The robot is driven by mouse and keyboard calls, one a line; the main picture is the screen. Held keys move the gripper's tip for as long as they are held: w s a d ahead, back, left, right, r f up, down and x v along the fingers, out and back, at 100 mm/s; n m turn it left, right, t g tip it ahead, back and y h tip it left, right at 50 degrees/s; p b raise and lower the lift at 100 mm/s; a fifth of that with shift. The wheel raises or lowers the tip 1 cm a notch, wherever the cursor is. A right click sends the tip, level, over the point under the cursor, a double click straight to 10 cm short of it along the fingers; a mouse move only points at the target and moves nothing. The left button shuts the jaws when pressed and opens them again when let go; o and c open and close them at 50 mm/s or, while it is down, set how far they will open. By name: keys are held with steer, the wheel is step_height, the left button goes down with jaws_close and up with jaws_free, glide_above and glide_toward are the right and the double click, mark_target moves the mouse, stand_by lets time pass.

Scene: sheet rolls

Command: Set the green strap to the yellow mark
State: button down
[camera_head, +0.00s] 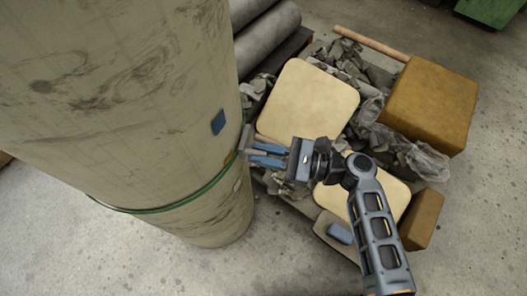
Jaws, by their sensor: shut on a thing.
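A large, pale, stained roll (130,90) stands upright on the left. A thin green strap (170,207) runs around its lower part, slanting up to the right toward my gripper. My gripper (250,152), with blue fingers, reaches in from the right to the roll's right side. It is shut on the green strap at the roll's edge; the fingers partly hide the grip. A small yellowish mark (229,158) shows on the roll just left of the fingertips, close to the strap. A blue mark (218,122) sits higher on the roll.
Behind my arm lies a heap of grey scraps (345,60) with cream pads (308,100), a brown block (430,105) and clear plastic (425,160). Grey rolls (265,35) lie at the back. Concrete floor is open at the front and right.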

steer(key=shift+r, duration=0.55)
steer(key=c, duration=1.3)
jaws_free()
steer(key=shift+c, duration=0.2)
steer(key=v, duration=0.7)
steer(key=shift+d, duration=0.4)
steer(key=shift+s, duration=0.1)
